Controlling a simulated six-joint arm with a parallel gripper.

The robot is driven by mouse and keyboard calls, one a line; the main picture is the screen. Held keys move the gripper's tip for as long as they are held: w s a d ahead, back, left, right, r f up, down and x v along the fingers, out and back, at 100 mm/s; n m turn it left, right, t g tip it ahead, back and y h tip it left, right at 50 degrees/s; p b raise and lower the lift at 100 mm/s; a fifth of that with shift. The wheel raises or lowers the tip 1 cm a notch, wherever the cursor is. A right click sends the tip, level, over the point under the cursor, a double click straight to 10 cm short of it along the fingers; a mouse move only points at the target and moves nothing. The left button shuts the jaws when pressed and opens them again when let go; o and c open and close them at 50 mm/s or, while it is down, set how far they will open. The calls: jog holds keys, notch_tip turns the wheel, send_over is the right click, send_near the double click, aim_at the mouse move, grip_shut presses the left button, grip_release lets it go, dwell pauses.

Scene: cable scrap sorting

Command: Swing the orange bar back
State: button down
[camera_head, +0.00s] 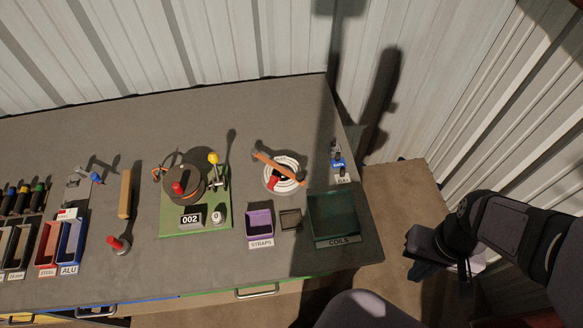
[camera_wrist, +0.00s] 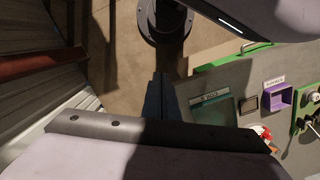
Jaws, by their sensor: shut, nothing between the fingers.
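The orange bar (camera_head: 279,168) lies slantwise across a white coil (camera_head: 292,184) on the right half of the bench, running from upper left to lower right. A red piece (camera_head: 273,183) shows beside the bar on the coil. In the wrist view the coil (camera_wrist: 262,131) is a small white and red patch, mostly cut off by my gripper's body. My gripper (camera_head: 418,272) is off the bench's right end, over the floor, well apart from the bar. In the wrist view its dark fingers (camera_wrist: 160,88) are together and empty.
A green COILS tray (camera_head: 333,216) stands at the bench's right edge, with a purple STRAPS bin (camera_head: 259,222) and a small dark tray (camera_head: 290,219) to its left. A blue DATA item (camera_head: 338,164) is behind. A green-based reel device (camera_head: 195,218) stands left of the coil. A corrugated wall rises behind.

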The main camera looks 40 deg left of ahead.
jog(key=s+a+f+n+t+h, duration=0.1)
jog(key=a+f+n, duration=0.35)
jog(key=a, duration=0.75)
jog(key=s+a+f+n+h, duration=0.1)
jog(key=a+f+n, duration=0.3)
jog(key=a, duration=0.7)
jog(key=w+a+r+m+t+y, duration=0.1)
jog(key=w+a+r+m, duration=0.2)
jog(key=a, duration=0.3)
jog(key=w+a+r+m+t+y, duration=0.1)
jog(key=w+a+r+m+y, duration=0.1)
jog(key=a, duration=0.5)
jog(key=w+r+m, duration=0.1)
jog(key=w+m, duration=0.1)
jog(key=w, duration=0.1)
jog(key=shift+w+a+t+p, duration=0.2)
jog(key=shift+w+t+p, duration=0.05)
jog(key=shift+t+p, duration=0.1)
jog(key=shift+f, duration=0.2)
